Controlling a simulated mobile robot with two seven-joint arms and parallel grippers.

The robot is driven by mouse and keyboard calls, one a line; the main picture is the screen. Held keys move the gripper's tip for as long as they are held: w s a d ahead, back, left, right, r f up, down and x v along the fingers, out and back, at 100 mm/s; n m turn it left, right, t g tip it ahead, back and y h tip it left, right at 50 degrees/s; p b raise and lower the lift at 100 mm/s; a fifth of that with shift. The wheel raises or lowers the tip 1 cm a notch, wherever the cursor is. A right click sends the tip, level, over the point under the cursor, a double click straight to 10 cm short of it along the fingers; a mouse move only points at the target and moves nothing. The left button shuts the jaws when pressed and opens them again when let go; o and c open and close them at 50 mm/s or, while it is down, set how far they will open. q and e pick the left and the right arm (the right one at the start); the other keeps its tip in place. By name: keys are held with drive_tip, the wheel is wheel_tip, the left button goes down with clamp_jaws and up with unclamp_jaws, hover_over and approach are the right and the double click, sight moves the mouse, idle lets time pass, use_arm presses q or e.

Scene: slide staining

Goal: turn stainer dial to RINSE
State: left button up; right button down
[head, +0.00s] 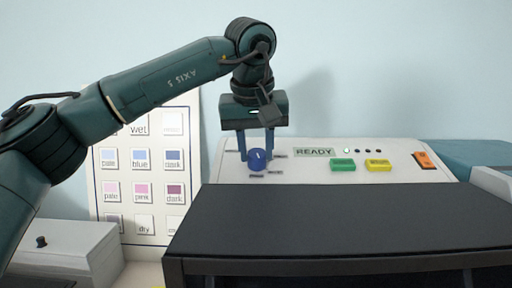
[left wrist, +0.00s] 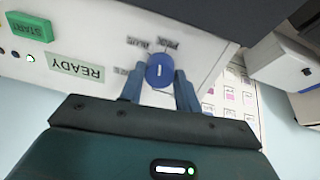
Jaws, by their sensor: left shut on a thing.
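The stainer dial (head: 258,159) is a round blue knob with a white pointer mark, on the stainer's white sloped panel (head: 310,173). Small labels surround it, too small to read in the head view. The dial also shows in the left wrist view (left wrist: 160,70), where its labels are blurred and upside down. My left gripper (head: 257,157) comes down from above, its two blue fingers on either side of the dial, shut on it. It also shows in the left wrist view (left wrist: 160,85). The display (head: 314,152) reads READY. My right gripper is not in view.
A green button (head: 342,165), a yellow button (head: 378,165) and an orange switch (head: 424,161) sit right of the dial. The stainer's dark lid (head: 340,220) lies in front. A color chart (head: 144,185) stands at left behind a grey box (head: 70,250).

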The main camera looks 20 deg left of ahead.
use_arm(q)
drive_tip(key=n, duration=0.4)
drive_tip(key=shift+n, duration=0.3)
drive_tip(key=n, duration=0.4)
drive_tip(key=shift+d+n, duration=0.1)
drive_tip(key=shift+n, duration=0.2)
drive_tip(key=n, duration=0.4)
drive_tip(key=shift+n+y, duration=0.3)
drive_tip(key=n, duration=0.3)
drive_tip(key=shift+n, duration=0.3)
drive_tip(key=n, duration=0.3)
drive_tip(key=shift+w+n, duration=0.1)
drive_tip(key=shift+n, duration=0.2)
drive_tip(key=n+b, duration=0.1)
drive_tip(key=n, duration=0.3)
drive_tip(key=shift+n, duration=0.3)
drive_tip(key=n, duration=0.3)
drive_tip(key=shift+n+g+b, duration=0.3)
drive_tip(key=shift+b, duration=0.05)
drive_tip(key=shift+r+n+b, duration=0.15)
drive_tip(key=shift+n+b, duration=0.2)
drive_tip(key=shift+n, duration=1.55)
